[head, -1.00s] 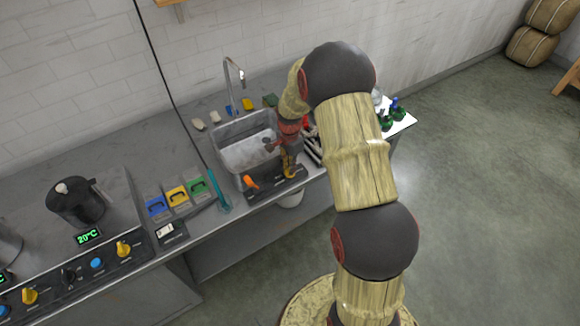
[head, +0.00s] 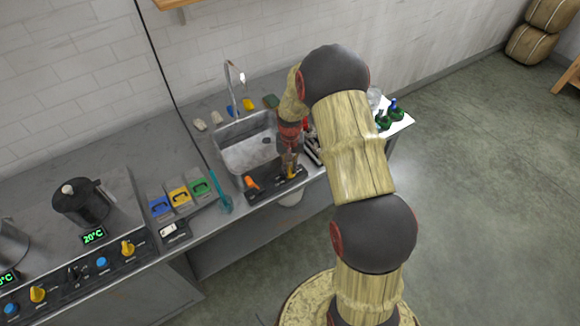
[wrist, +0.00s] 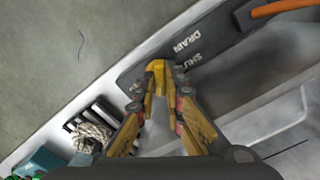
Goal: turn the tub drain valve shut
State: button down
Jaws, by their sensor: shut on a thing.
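The drain valve has a yellow handle (wrist: 157,66) on a dark panel (wrist: 215,50) marked DRAIN and SHUT. My gripper (wrist: 159,84) is shut on this handle, with one finger on each side of it. In the head view my gripper (head: 290,160) points down at the panel (head: 268,189) along the front edge of the sink (head: 232,157). Only a little of the yellow handle (head: 291,173) shows there, below the fingers. The fingers hide part of the handle, and I cannot tell its exact angle to the markings.
An orange lever (head: 251,182) sits on the same panel, left of my gripper. A teal brush-like tool (head: 224,203) and blue, yellow and green blocks lie left of the sink. A dark slatted rack (wrist: 95,122) stands close to my gripper. Green bottles (head: 384,122) stand at the right end.

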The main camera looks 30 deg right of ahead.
aim_at(290, 169)
jog(key=n+p, duration=0.1)
jog(key=n, duration=0.5)
jog(key=shift+w+r+n, duration=0.1)
jog(key=shift+n, duration=0.2)
dwell(0.5)
jog(key=c, duration=2.2)
grip_release()
jog(key=shift+o, duration=0.2)
notch_tip(290, 169, up, 12)
